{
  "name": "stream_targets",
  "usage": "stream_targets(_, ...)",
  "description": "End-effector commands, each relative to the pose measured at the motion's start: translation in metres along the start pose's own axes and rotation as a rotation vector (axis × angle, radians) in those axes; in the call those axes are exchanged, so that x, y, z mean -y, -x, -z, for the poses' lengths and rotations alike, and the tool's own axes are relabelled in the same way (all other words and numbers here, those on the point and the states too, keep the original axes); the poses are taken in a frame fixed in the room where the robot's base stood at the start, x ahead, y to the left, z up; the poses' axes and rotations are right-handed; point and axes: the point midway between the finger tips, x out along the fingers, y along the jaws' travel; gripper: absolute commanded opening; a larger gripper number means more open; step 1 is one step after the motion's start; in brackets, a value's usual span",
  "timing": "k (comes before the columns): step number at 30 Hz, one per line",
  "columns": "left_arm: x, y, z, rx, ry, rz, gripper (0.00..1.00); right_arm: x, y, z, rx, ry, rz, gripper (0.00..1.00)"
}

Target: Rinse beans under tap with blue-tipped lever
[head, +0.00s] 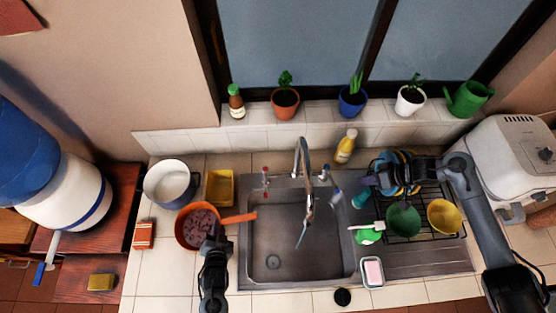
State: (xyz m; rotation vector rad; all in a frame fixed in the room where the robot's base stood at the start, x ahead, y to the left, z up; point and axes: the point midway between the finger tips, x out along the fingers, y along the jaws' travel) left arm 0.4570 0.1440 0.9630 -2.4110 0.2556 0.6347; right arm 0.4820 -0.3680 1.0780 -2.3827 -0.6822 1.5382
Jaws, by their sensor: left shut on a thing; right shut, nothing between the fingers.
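An orange strainer (183,238) with reddish-brown beans (200,224) stands on the tiled counter left of the sink (270,225), its handle (238,218) pointing right over the sink edge. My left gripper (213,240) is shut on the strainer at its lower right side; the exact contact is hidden. The tap (301,160) rises behind the basin, with a bluish streak, seemingly water, below its spout. A blue-tipped lever (324,173) is right of the tap, a red-tipped one (265,171) left. My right gripper (367,181) is shut and empty, right of the blue-tipped lever.
A dish rack (405,235) with bowls stands right of the sink, beneath my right arm. A white pot (171,184) and yellow container (219,187) stand behind the strainer. A yellow bottle (346,146) stands behind the sink. The basin looks empty.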

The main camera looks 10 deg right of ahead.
Motion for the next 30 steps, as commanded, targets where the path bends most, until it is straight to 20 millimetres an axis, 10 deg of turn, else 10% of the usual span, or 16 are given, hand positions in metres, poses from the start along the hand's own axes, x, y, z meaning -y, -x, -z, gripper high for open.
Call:
stream_targets(15,0.001,0.000,0.002,-0.002,0.001,0.001,0.00,0.001,-0.074,0.000,0.000,0.000,0.002,0.00)
stream_targets(30,0.001,0.000,0.001,-0.001,0.001,0.001,0.00,0.001,-0.091,0.000,0.001,0.002,-0.001,0.00)
